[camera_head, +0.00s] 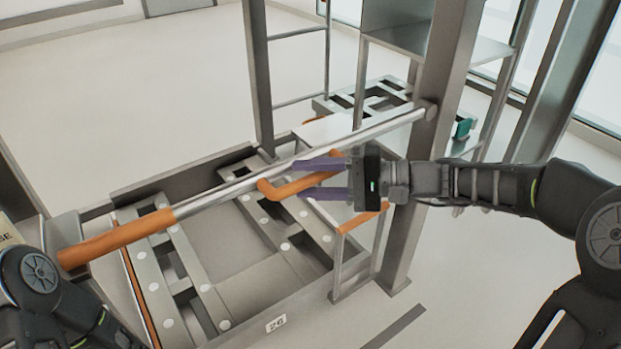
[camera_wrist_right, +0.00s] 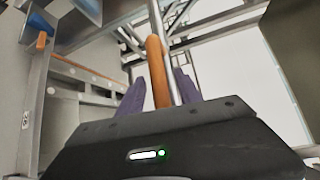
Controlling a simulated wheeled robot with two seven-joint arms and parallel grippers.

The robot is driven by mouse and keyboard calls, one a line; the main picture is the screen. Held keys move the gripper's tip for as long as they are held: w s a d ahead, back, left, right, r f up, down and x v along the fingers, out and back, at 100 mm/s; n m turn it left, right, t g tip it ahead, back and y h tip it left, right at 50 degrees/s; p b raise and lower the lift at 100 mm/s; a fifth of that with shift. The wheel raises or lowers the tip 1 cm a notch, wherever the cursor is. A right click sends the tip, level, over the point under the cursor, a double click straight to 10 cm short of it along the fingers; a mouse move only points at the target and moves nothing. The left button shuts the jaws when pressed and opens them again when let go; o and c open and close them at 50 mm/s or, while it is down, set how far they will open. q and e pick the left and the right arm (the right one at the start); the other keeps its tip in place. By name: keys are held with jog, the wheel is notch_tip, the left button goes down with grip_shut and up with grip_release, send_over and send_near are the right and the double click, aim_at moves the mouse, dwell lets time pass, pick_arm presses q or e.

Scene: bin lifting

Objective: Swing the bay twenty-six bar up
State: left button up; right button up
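The bay twenty-six bar (camera_head: 225,192) is a long silver bar in the head view. It slopes from an orange sleeve (camera_head: 120,238) at the lower left to a post at the upper right. A bent orange handle (camera_head: 285,190) sits along its middle. My right gripper (camera_head: 298,180) has its two purple fingers apart, one on each side of the handle. In the right wrist view, the orange handle (camera_wrist_right: 158,75) and silver bar (camera_wrist_right: 177,60) show between the spread fingers (camera_wrist_right: 160,95). I cannot see a firm grip. My left gripper is out of view; only its arm shows.
A grey bay frame (camera_head: 255,335) labelled 26 lies below the bar. A thick upright post (camera_head: 440,85) stands at the bar's right end, and a thinner post (camera_head: 258,80) behind it. Open floor (camera_head: 130,80) lies at the upper left.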

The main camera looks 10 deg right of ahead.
grip_shut()
dwell(1.3)
